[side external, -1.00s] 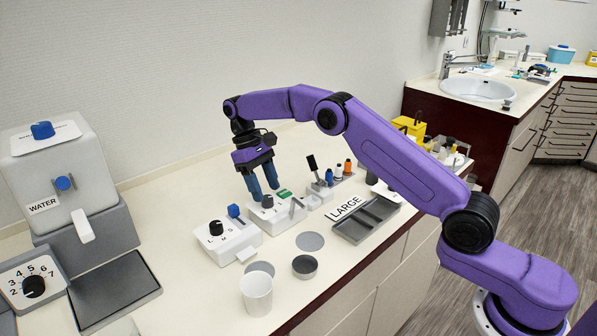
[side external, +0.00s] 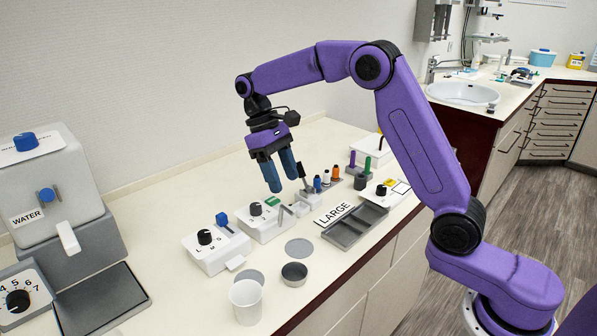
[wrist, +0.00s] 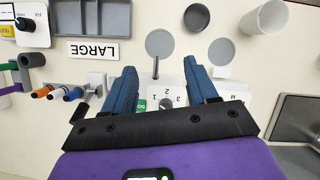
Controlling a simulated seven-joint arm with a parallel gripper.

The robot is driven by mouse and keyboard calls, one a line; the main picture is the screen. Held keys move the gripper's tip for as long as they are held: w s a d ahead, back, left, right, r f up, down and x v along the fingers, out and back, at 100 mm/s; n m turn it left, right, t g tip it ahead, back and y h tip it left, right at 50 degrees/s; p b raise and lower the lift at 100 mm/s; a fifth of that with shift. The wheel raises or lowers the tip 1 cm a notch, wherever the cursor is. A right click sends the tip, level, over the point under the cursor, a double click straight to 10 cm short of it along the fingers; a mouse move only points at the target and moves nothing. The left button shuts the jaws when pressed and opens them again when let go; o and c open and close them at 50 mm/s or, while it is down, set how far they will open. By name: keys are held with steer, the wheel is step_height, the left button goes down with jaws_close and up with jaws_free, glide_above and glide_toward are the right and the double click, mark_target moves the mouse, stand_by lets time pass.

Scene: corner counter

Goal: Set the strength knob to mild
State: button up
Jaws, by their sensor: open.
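No label reading strength or mild is legible, so I cannot tell which knob is the strength knob. A white box with a black knob (side external: 256,209) stands at mid-counter; the wrist view shows this knob (wrist: 166,103) with the digits 1, 2 and 3, between my fingers in the picture. Left of it is another box with a black knob (side external: 205,237) and size letters. A third black knob (side external: 381,190) sits on a white box at the right; its small lettering is unreadable in the wrist view (wrist: 22,24). My gripper (side external: 284,182) is open, empty and above the counter.
A water dispenser (side external: 55,190) and numbered dial (side external: 18,301) stand at the left. A white cup (side external: 246,302), metal dish (side external: 294,274) and LARGE sign (side external: 333,214) lie in front.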

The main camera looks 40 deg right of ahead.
steer(key=shift+s+d+r, duration=0.1)
steer(key=shift+s+r, duration=0.25)
steer(key=shift+s, duration=0.4)
steer(key=shift+s+d+r, duration=0.15)
steer(key=shift+s+r, duration=0.15)
steer(key=shift+s, duration=0.4)
steer(key=shift+s+d+r, duration=0.1)
steer(key=shift+s+r, duration=0.25)
steer(key=shift+s, duration=0.4)
steer(key=shift+s, duration=0.1)
steer(key=s+f+n+t, duration=0.1)
steer(key=s+n, duration=0.2)
steer(key=s, duration=0.6)
steer(key=s+d+f+n+t, duration=0.1)
steer(key=s+f+n+t, duration=0.1)
steer(key=s, duration=0.7)
steer(key=s+d+f+n+t+y, duration=0.1)
steer(key=s+n, duration=0.3)
steer(key=s, duration=0.6)
steer(key=shift+f+n+t, duration=0.4)
